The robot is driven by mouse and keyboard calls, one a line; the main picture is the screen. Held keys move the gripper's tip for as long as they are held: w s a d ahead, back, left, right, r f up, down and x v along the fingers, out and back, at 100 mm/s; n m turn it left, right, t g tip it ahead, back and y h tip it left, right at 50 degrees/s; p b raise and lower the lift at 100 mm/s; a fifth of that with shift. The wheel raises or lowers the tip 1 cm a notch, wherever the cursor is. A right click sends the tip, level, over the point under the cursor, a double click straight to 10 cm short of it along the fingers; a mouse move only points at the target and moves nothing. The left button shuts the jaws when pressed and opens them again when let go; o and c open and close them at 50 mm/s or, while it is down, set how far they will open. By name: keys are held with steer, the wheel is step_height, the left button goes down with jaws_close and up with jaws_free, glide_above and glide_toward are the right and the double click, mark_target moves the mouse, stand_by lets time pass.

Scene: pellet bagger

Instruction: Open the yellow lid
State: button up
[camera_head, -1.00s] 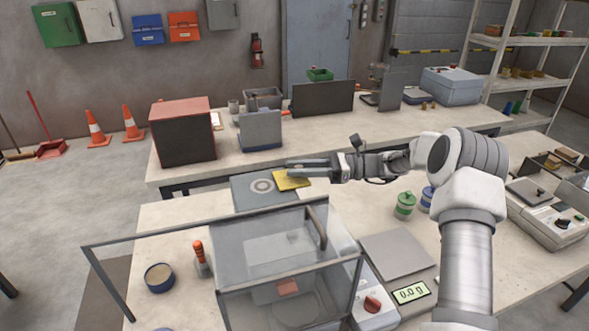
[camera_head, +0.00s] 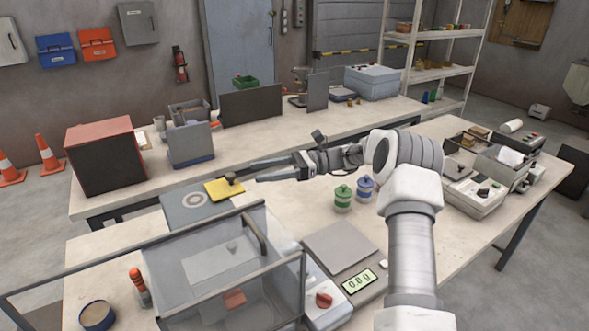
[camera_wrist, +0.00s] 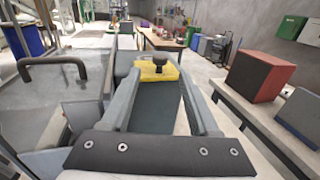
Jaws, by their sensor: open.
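The yellow lid (camera_head: 222,189) is a flat square plate with a dark knob (camera_head: 231,178) on top. It lies on the far part of a grey panel (camera_head: 190,210) marked with a pale ring, at the left end of the front table. It also shows in the wrist view (camera_wrist: 158,75), between and beyond my fingers, with the knob upright. My gripper (camera_head: 253,170) is open and empty, its fingers pointing left toward the knob. In the wrist view my gripper (camera_wrist: 160,82) frames the lid between its two grey fingers. I see no finger touching the knob.
A clear-walled box with a dark handle (camera_head: 255,234) stands in front of the lid. A green-banded jar (camera_head: 343,199) and a blue-banded jar (camera_head: 365,188) stand below my arm. A scale plate (camera_head: 340,247) lies nearer. The back table holds a red-topped box (camera_head: 104,157).

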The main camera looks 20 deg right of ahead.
steer(key=d, duration=0.9)
steer(key=shift+b, duration=0.45)
steer(key=shift+a, duration=0.1)
steer(key=s+a+r+n+h, duration=0.7)
steer(key=s+a+h, duration=0.3)
steer(key=s+a, duration=0.25)
steer(key=s+d+n+t+h, duration=0.3)
steer(key=s+n+h, duration=0.1)
steer(key=s, duration=0.7)
steer(key=s+d+n+t+h, duration=0.3)
steer(key=s+n, duration=0.3)
steer(key=s, duration=0.6)
steer(key=shift+f+n+h, duration=0.4)
steer(key=shift+h, duration=0.1)
